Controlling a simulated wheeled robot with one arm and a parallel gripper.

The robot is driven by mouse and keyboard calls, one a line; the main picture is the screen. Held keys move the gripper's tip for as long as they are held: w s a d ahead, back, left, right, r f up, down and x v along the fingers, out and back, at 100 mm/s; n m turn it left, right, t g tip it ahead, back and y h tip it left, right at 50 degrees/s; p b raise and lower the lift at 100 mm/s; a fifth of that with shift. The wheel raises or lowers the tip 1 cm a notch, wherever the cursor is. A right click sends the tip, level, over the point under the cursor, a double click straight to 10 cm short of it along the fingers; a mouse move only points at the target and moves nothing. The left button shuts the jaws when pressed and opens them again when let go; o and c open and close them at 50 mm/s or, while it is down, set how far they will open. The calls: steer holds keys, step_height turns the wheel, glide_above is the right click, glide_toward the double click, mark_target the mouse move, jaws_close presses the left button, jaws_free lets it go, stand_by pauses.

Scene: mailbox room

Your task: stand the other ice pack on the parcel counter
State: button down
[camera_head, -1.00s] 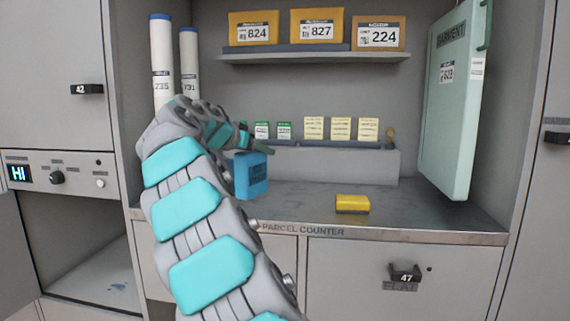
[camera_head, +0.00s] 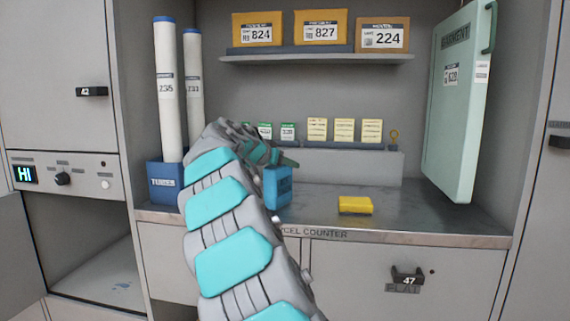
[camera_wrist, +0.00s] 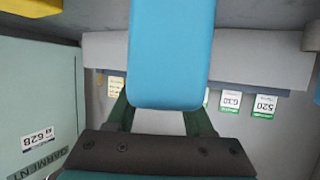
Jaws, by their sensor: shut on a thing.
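A blue ice pack (camera_head: 278,188) is upright at the end of my arm in the head view, over the left-middle part of the parcel counter (camera_head: 425,207). My gripper (camera_head: 284,161) is shut on its upper part. In the wrist view the ice pack (camera_wrist: 172,50) fills the upper middle, between the dark green fingers of my gripper (camera_wrist: 160,118). I cannot tell whether its bottom touches the counter. My arm hides part of the counter to the left. I see no second ice pack.
A yellow block (camera_head: 355,205) lies on the counter right of the ice pack. Behind is a grey ledge (camera_head: 350,166) with several cards. A blue tubes bin (camera_head: 163,183) stands left, a green garment case (camera_head: 457,110) right. Bare counter lies around the yellow block.

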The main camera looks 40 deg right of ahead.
steer(key=shift+f, duration=0.2)
steer(key=shift+c, duration=1.4)
jaws_free()
steer(key=shift+r, duration=0.2)
steer(key=shift+a+r, duration=0.1)
steer(key=shift+a, duration=0.1)
steer(key=b+v, duration=0.1)
steer(key=v, duration=1)
steer(key=shift+a, duration=0.3)
steer(key=shift+r, duration=0.1)
